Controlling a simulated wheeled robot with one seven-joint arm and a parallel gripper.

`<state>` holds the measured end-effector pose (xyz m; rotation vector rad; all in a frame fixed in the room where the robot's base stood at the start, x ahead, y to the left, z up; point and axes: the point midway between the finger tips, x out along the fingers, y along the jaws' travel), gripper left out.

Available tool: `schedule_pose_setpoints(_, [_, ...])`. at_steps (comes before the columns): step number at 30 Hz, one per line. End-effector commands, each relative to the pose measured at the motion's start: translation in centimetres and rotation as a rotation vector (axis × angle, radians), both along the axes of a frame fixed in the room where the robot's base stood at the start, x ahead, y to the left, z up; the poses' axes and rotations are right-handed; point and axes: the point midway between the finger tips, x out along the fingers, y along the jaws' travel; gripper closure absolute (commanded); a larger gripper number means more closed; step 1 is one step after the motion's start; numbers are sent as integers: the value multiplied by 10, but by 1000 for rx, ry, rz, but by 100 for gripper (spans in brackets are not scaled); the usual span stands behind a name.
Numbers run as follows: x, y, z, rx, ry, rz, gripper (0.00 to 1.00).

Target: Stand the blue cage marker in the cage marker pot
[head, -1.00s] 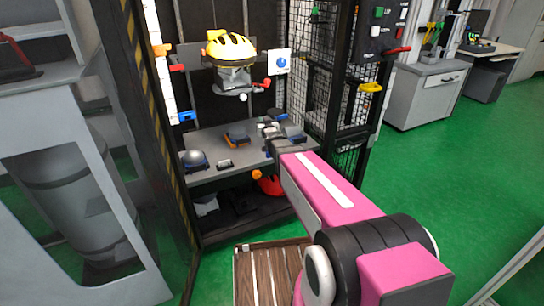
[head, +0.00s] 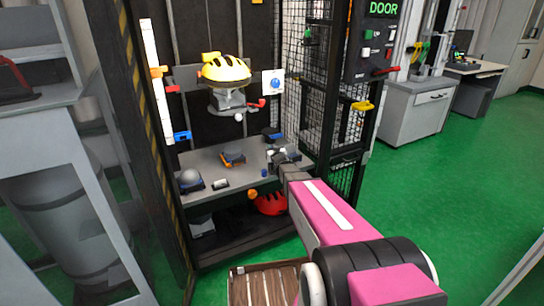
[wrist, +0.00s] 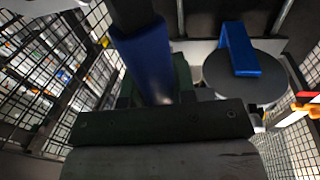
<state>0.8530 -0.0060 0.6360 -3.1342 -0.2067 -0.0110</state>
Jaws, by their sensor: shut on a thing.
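In the wrist view a blue cylinder with a dark upper part, which I take as the blue cage marker (wrist: 150,62), stands between the jaws of my gripper (wrist: 160,95). My gripper is shut on it. In the head view my gripper (head: 274,158) is over the right part of the grey shelf inside the tower. A small blue piece (head: 264,172), likely the marker's end, shows just below it. I cannot make out the cage marker pot for certain. A dark round disc with a blue block (wrist: 238,82) is right of the marker in the wrist view.
A yellow helmet (head: 224,68) sits above. Wire mesh (head: 308,100) closes the right side.

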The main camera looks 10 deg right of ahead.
Motion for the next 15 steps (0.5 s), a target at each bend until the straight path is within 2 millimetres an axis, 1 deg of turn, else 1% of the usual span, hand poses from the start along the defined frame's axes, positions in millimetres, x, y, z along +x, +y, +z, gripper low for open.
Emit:
schedule_pose_setpoints(4, [1, 0, -12, 0, 0, 0, 100])
schedule_pose_setpoints(9, [1, 0, -36, 0, 1, 0, 100])
schedule_pose_setpoints(12, [0, 0, -40, 0, -1, 0, 100])
schedule_pose_setpoints(15, [0, 0, -39, 0, -1, 0, 100])
